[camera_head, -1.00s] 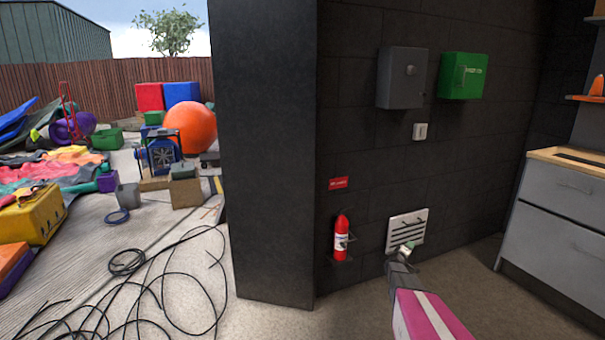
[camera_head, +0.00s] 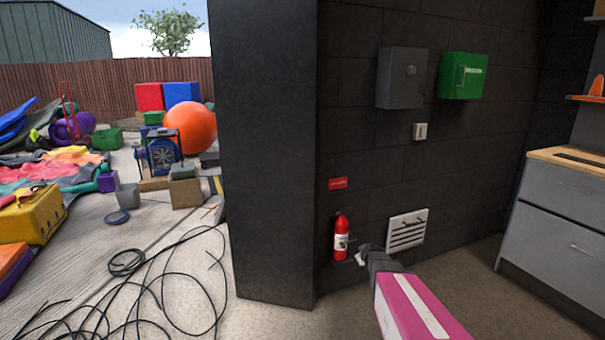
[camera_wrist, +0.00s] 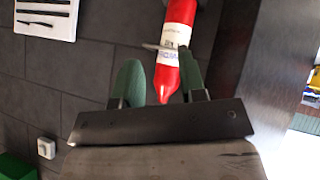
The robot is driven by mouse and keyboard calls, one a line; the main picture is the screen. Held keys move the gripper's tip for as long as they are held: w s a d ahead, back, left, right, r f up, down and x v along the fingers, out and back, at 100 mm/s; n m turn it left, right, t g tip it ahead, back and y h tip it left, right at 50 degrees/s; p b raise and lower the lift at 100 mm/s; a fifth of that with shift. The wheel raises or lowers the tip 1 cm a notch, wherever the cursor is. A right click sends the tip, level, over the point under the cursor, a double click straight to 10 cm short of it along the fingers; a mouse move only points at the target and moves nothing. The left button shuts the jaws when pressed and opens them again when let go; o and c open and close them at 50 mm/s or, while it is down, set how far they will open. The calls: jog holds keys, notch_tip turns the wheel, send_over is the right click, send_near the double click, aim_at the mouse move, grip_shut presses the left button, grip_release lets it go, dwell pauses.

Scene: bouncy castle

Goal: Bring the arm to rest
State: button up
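My arm reaches in from the lower right in the head view, with a pink and white link. My gripper (camera_head: 361,257) is low by the dark wall, just right of the foot of the red fire extinguisher (camera_head: 341,238) in the picture. In the wrist view, my gripper (camera_wrist: 160,78) has two green fingers set apart, so it is open. The red extinguisher (camera_wrist: 174,38) shows between and beyond the fingers, overlapping the right one in the picture. I see no object gripped. Whether a finger touches the extinguisher cannot be told.
A white vent (camera_head: 407,231) is on the wall right of the extinguisher. A dark pillar (camera_head: 265,150) stands left of it. A grey drawer cabinet (camera_head: 555,215) is at the right. Black cable (camera_head: 150,285) lies on the ground left. Floor between wall and cabinet is clear.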

jog(key=s+a+r+m+g, duration=0.1)
jog(key=s+a+r+g, duration=0.1)
jog(key=s, duration=0.8)
jog(key=s+a+r+m+g, duration=0.2)
jog(key=s+a+r+g, duration=0.1)
jog(key=s, duration=0.8)
jog(key=s+a+r+m+g, duration=0.2)
jog(key=s+a+g, duration=0.1)
jog(key=s, duration=0.7)
jog(key=shift+s+a+r+g, duration=0.2)
jog(key=shift+a+g, duration=0.15)
jog(key=shift+g, duration=0.55)
